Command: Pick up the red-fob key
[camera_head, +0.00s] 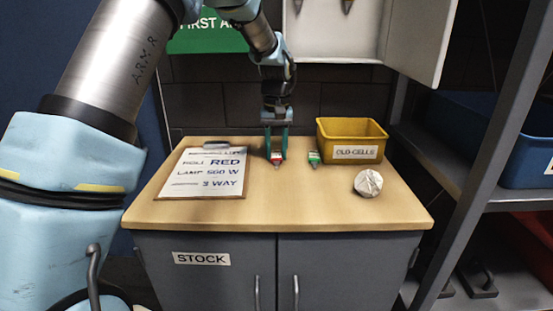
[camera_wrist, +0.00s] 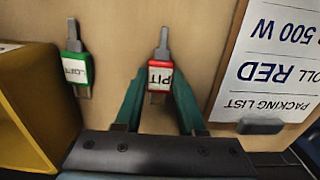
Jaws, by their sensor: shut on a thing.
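The red-fob key (camera_head: 276,157) is between the fingers of my gripper (camera_head: 276,151), which points down at the cabinet top. In the wrist view the red-fob key (camera_wrist: 160,76) has a white label reading PIT, and the teal fingertips of my gripper (camera_wrist: 158,84) are shut on its fob. The key is at or just above the wood; I cannot tell if it touches. A green-fob key (camera_head: 314,158) lies on the top to its right, apart from my gripper. In the wrist view the green-fob key (camera_wrist: 76,66) reads LOFT.
A clipboard (camera_head: 204,173) with a packing list lies left on the wooden cabinet top (camera_head: 290,208). A yellow bin (camera_head: 352,141) labelled OLD CELLS stands at the back right. A crumpled pale ball (camera_head: 368,183) lies before it. The front middle is clear. Shelving (camera_head: 489,145) stands right.

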